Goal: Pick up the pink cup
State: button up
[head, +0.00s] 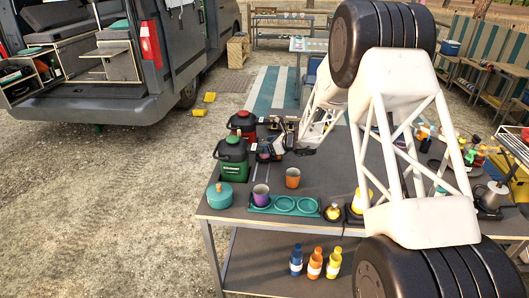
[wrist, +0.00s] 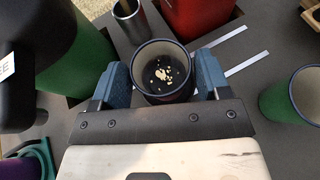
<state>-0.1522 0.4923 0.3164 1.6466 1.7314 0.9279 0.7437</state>
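A cup (wrist: 161,50) with a dark inside and small pale bits at its bottom stands between my gripper's fingers in the wrist view. Its outer side is mostly out of sight and looks dark, so I cannot tell if it is pink. My gripper (wrist: 163,78) has one blue-grey finger on each side of this cup, close to its wall. Whether the fingers press on it is not clear. In the head view my gripper (head: 272,147) is low over the table, beside the green jug, and the cup there cannot be made out. No clearly pink cup shows.
The green jug (head: 232,158) and red jug (head: 243,124) stand close by. A metal tumbler (wrist: 130,20) is just beyond the cup, and a green cup (wrist: 298,95) is to the right. An orange cup (head: 292,178), purple cup (head: 261,195) and teal tray (head: 308,207) are nearer the front.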

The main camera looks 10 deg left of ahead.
jog(key=c, duration=0.7)
jog(key=shift+r, duration=0.35)
jog(key=shift+r, duration=4.55)
jog(key=shift+r, duration=0.1)
